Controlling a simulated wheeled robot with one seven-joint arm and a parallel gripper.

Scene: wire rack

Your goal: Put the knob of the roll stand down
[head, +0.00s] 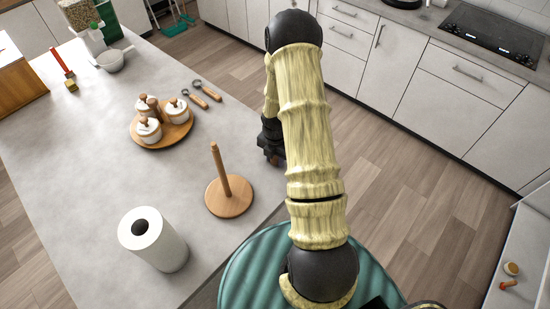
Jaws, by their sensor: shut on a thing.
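The wooden roll stand (229,196) stands upright on the grey counter, its round base flat and its post bare, with no knob on the post's top. My gripper (274,157) is just past the counter's right edge, to the right of and beyond the stand. It is dark and partly hidden behind my arm. It is shut on the knob, of which at most a small brownish bit shows between the fingers. The white paper roll (153,240) stands upright on the counter, apart from the stand at its lower left.
A round wooden tray (160,142) with several lidded white jars stands beyond the stand. Two wooden-handled tools (201,94) lie beside it. A white strainer (113,60) is farther back. Bare counter (85,170) lies left of the stand; open floor lies right.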

